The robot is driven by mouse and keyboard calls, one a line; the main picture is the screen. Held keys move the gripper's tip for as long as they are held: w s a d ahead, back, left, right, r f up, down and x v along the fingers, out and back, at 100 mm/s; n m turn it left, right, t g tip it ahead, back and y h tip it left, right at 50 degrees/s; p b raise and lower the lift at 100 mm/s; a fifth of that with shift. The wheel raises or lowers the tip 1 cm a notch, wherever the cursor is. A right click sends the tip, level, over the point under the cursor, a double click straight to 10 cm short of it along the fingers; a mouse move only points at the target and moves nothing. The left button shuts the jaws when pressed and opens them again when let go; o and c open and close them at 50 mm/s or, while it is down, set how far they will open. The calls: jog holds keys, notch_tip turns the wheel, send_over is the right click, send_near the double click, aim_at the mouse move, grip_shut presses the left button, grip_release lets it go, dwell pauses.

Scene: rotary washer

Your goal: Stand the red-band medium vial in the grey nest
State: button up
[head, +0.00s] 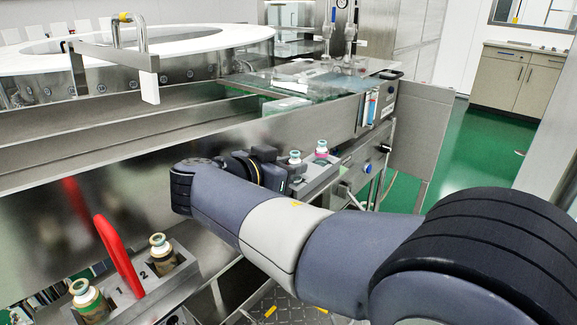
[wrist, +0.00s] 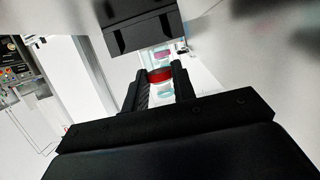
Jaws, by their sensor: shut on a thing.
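My gripper (wrist: 160,82) is shut on the red-band medium vial (wrist: 160,75) in the wrist view. The red band shows between the two black fingers, with a pale pinkish top beyond it and a teal patch below. In the head view my gripper (head: 272,172) is beside a grey block (head: 318,178) on the right. I cannot tell whether this block is the grey nest, or which seat the held vial is over.
A grey holder (head: 150,290) marked 1 and 2, with a red handle (head: 118,258), carries two cream-topped vials (head: 85,297) (head: 160,247) at lower left. The steel washer wall (head: 120,190) runs behind my arm. A dark block (wrist: 140,25) stands close beyond my fingers.

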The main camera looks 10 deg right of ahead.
jog(key=o, duration=1)
jog(key=shift+o, duration=0.2)
jog(key=v, duration=0.7)
jog(key=shift+s+a, duration=0.15)
jog(key=shift+s, duration=0.05)
jog(key=x, duration=0.7)
jog(key=shift+w+d, duration=0.25)
jog(key=shift+a+r+p, duration=0.1)
jog(key=shift+r+p, duration=0.05)
jog(key=shift+p, duration=0.15)
